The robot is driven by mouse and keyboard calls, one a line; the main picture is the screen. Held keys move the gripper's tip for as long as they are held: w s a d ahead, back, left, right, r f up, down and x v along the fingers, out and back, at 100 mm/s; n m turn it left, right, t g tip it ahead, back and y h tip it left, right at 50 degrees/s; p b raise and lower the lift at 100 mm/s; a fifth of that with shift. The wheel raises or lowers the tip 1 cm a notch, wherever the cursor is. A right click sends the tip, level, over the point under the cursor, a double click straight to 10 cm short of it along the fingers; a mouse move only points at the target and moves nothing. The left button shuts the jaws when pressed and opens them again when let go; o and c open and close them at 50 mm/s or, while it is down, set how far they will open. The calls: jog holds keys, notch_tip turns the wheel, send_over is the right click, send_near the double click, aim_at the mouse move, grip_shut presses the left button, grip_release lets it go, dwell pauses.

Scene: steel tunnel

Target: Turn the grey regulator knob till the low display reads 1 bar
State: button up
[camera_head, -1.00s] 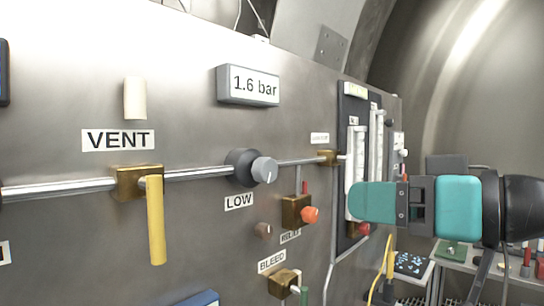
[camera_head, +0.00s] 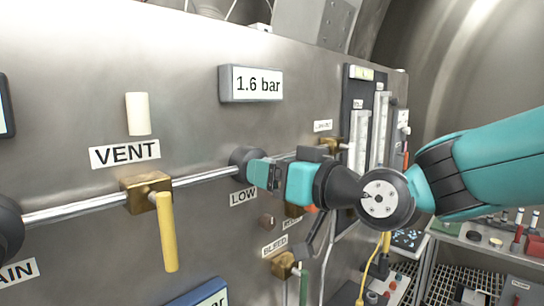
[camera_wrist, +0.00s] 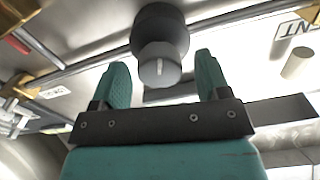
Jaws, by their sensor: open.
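The low display (camera_head: 251,84) on the steel panel reads 1.6 bar. The regulator (camera_head: 240,157) sits on the pipe above the LOW label, its grey knob mostly hidden behind my gripper (camera_head: 254,172) in the head view. In the wrist view the grey knob (camera_wrist: 160,66) with a pale mark stands in front of its dark regulator body (camera_wrist: 160,30). My gripper is open, and its two teal fingers (camera_wrist: 163,80) stand to the left and right of the knob with a gap on each side. I see no contact.
A yellow VENT lever (camera_head: 167,232) hangs left of the regulator. The brass relief and bleed valves (camera_head: 284,265) are below my gripper. Flow tubes (camera_head: 370,130) stand to the right. A bench (camera_head: 480,240) is at the far right.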

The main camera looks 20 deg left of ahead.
jog(key=shift+w+a, duration=0.15)
jog(key=shift+a, duration=0.3)
jog(key=shift+c, duration=0.2)
jog(key=c, duration=0.9)
jog(key=shift+f+b, duration=0.1)
jog(key=shift+b, duration=0.3)
